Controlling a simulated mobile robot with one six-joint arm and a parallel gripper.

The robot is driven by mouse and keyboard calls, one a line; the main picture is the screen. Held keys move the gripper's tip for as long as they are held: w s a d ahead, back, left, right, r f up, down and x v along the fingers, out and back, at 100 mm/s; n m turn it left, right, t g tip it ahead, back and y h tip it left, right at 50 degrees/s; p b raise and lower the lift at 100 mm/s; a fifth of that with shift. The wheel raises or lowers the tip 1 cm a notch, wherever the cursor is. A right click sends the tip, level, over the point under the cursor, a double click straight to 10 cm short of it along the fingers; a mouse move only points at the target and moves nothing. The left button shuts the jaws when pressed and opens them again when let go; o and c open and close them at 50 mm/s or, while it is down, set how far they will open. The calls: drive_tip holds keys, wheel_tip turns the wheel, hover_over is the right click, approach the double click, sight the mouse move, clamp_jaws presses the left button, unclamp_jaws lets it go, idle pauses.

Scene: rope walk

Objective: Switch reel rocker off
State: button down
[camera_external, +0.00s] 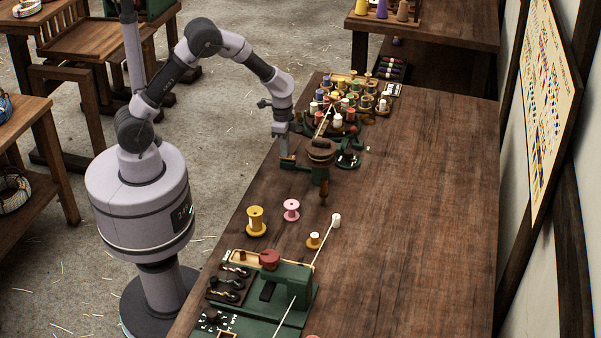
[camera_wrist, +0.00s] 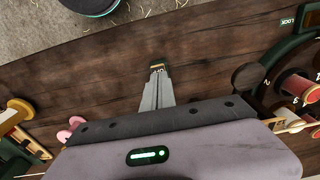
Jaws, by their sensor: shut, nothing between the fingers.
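My gripper (camera_external: 286,156) points down at the near left edge of the wooden bench, with its fingers shut and empty. In the external view, a dark green piece (camera_external: 290,165) shows just beside the fingertips, left of a green stand with a brown round top (camera_external: 321,150).
A wooden handle (camera_external: 324,192) hangs at the stand. Numbered spool places and a LOCK label (camera_wrist: 288,21) lie right in the wrist view. Many spools (camera_external: 348,100) crowd behind. A yellow spool (camera_external: 256,221) and pink spool (camera_external: 291,209) stand nearer. The bench's right side (camera_external: 430,190) is clear.

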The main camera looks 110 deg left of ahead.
drive_tip(key=shift+d+f, duration=0.15)
drive_tip(key=shift+f, duration=0.15)
drive_tip(key=shift+w+d, duration=0.1)
drive_tip(key=shift+w, duration=0.6)
wheel_tip(320, 180, up, 15)
drive_tip(key=p, duration=0.7)
drive_tip(key=shift+s+f, duration=0.2)
drive_tip(key=shift+s, duration=0.1)
wheel_tip(320, 180, down, 14)
drive_tip(key=g, duration=0.3)
drive_tip(key=shift+r+b, duration=0.15)
drive_tip(key=shift+b, duration=0.15)
drive_tip(key=shift+a, duration=0.2)
